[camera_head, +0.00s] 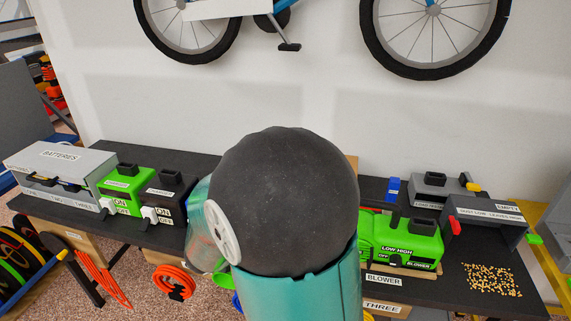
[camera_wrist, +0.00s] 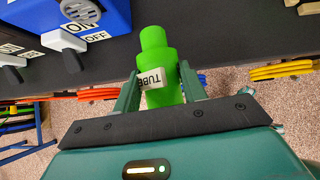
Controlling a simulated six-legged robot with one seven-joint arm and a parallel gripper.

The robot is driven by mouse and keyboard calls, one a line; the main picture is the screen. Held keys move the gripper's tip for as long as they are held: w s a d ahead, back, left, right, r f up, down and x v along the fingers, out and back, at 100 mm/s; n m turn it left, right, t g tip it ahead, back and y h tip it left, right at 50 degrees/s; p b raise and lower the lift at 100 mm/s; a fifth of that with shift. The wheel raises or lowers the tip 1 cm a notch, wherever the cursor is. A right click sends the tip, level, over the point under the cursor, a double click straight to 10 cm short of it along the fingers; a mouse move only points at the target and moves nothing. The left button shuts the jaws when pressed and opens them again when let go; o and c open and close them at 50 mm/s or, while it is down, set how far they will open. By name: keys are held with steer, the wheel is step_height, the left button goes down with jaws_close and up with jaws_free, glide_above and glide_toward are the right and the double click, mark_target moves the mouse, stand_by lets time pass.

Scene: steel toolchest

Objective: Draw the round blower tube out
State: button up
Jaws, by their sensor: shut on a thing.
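The round blower tube (camera_wrist: 156,60) is bright green, with a narrower far end and a white label reading TUBE. In the wrist view it lies between the two fingers of my gripper (camera_wrist: 160,88), which is shut on it. Its far end shows against the dark bench top, and its near end is over the floor in the picture. I cannot tell whether it touches the bench. In the head view the green blower (camera_head: 398,240), marked LOW, HIGH and OFF, stands on the bench right of my arm.
In the wrist view a blue machine (camera_wrist: 72,20) with an ON/OFF switch is at upper left. In the head view the dark bench (camera_head: 130,225) holds a grey batteries box (camera_head: 58,165), a green unit (camera_head: 124,188) and an open grey bin (camera_head: 482,222). Orange hoses (camera_head: 173,282) hang below.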

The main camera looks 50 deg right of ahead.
steer(key=w+a+f+n+t+y, duration=0.1)
steer(key=w+a+f+n+y, duration=0.2)
steer(key=w+a, duration=0.5)
steer(key=w+a+f+n+t+y, duration=0.2)
steer(key=w+a+f+n, duration=0.3)
steer(key=w+a+n, duration=0.3)
steer(key=shift+w+y, duration=0.8)
steer(key=shift+w, duration=0.15)
